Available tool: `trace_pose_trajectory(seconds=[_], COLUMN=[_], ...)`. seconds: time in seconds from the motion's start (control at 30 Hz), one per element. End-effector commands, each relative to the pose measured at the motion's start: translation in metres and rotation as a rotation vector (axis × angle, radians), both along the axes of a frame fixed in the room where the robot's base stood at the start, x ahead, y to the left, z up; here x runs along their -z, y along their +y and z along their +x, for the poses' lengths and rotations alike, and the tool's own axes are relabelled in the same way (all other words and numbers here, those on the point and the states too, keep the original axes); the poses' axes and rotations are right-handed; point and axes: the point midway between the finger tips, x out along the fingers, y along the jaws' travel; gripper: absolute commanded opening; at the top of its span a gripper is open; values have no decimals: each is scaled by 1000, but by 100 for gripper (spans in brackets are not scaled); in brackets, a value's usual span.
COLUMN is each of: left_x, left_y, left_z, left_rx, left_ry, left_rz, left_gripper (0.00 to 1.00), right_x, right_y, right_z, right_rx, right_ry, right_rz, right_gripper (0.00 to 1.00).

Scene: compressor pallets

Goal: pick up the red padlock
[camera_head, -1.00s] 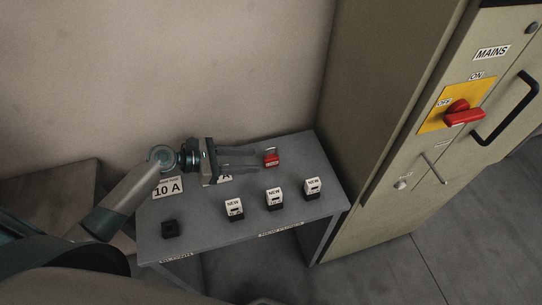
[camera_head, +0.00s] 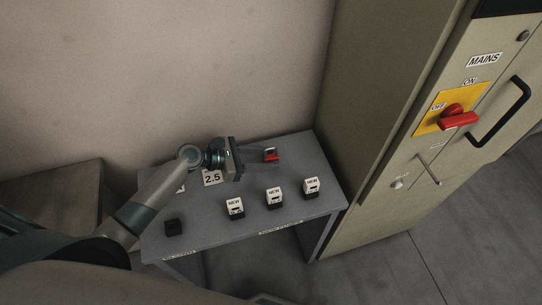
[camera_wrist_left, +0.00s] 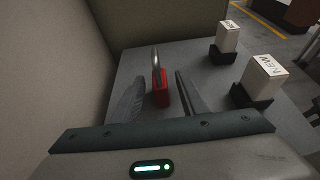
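The red padlock (camera_head: 271,156) sits on the grey table near its back edge, with its metal shackle up. In the left wrist view the padlock (camera_wrist_left: 161,90) stands between the two fingers, with a gap on each side. My left gripper (camera_head: 265,159) is open, low over the table, its fingers pointing right and reaching around the padlock. In the left wrist view the open gripper (camera_wrist_left: 159,78) shows one finger on each side of it. The fingers hide part of the padlock in the head view. My right gripper is not in view.
Several white boxes marked NEW, one of them the middle box (camera_head: 274,197), stand in black holders along the table (camera_head: 205,235). The cabinet with a red switch (camera_head: 459,118) stands right.

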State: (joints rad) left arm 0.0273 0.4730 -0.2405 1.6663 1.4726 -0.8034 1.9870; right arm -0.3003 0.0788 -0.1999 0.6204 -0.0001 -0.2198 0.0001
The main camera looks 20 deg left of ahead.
Motion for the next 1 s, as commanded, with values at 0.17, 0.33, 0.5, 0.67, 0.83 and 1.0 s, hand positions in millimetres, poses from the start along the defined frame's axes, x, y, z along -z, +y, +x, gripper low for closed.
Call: trace_pose_trajectory(seconds=[0.17,0.33,0.5,0.67,0.83,1.0], left_x=[5,7,7,7,7,6], left_y=[-10,-11,-11,-10,-10,-10], left_z=[7,7,7,7,7,7], left_rx=[0,0,0,0,0,0], left_ry=[0,0,1,1,1,1], left_rz=[0,1,1,1,1,1], left_gripper=[39,39,39,34,0,0], right_x=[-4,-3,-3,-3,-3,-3], right_y=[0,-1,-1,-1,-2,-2], right_z=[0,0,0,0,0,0], right_rx=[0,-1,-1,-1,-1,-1], right_ry=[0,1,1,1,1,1], right_rz=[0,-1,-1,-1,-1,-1], right_gripper=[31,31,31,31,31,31])
